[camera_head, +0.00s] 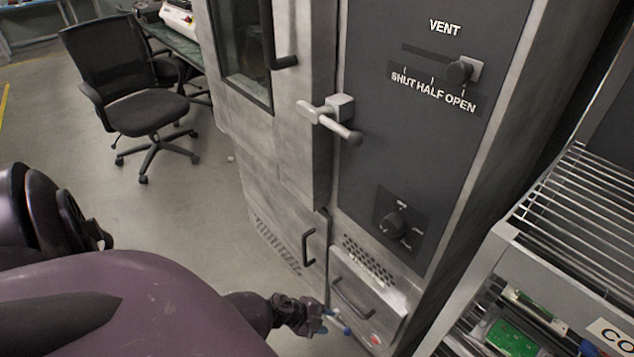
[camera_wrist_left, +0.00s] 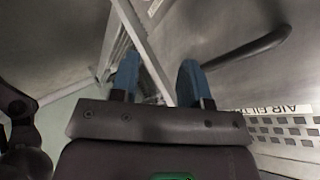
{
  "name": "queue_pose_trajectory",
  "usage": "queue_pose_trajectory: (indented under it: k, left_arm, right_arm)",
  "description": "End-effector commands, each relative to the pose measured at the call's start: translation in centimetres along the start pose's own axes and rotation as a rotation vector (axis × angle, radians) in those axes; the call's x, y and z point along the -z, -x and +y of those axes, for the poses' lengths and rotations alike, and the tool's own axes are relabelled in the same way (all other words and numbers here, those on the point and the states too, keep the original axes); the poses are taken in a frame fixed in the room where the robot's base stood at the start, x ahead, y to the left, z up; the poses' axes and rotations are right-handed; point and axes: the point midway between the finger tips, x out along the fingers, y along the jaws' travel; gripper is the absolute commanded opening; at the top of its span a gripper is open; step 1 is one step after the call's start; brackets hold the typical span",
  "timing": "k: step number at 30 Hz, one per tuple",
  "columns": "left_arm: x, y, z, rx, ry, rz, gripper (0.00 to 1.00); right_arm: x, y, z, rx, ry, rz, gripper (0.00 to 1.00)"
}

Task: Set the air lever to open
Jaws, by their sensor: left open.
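The vent slider's dark knob (camera_head: 459,72) is in the head view, at the right end of its slot on the dark panel (camera_head: 400,140). It stands above the mark of the word OPEN; SHUT and HALF are to its left. No part is labelled as an air lever. My left gripper (camera_head: 335,328) is far below the knob, low in front of the cabinet's lower drawer. In the left wrist view its blue fingers (camera_wrist_left: 158,82) are apart, with nothing held between them. My right gripper is not in view.
A grey latch handle (camera_head: 332,118) sticks out from the cabinet. A dial (camera_head: 392,225), a door handle (camera_head: 307,247) and a drawer handle (camera_head: 352,298) are lower down. A wire rack (camera_head: 560,215) stands close at right. An office chair (camera_head: 130,90) stands on open floor at left.

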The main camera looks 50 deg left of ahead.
Motion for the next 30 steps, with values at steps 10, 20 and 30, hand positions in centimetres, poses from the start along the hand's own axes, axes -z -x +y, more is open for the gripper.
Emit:
queue_pose_trajectory:
  k: [10,20,30]
  left_arm:
    - [3.4,2.8,-3.4,0.149,0.069,0.010,0.42]
    - [4.3,3.7,-4.0,0.190,0.099,0.008,0.42]
    - [4.0,3.2,-3.6,0.178,0.093,0.010,0.42]
  right_arm:
    - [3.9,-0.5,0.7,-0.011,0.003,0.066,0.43]
    - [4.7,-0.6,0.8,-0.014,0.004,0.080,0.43]
    - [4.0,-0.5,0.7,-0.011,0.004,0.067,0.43]
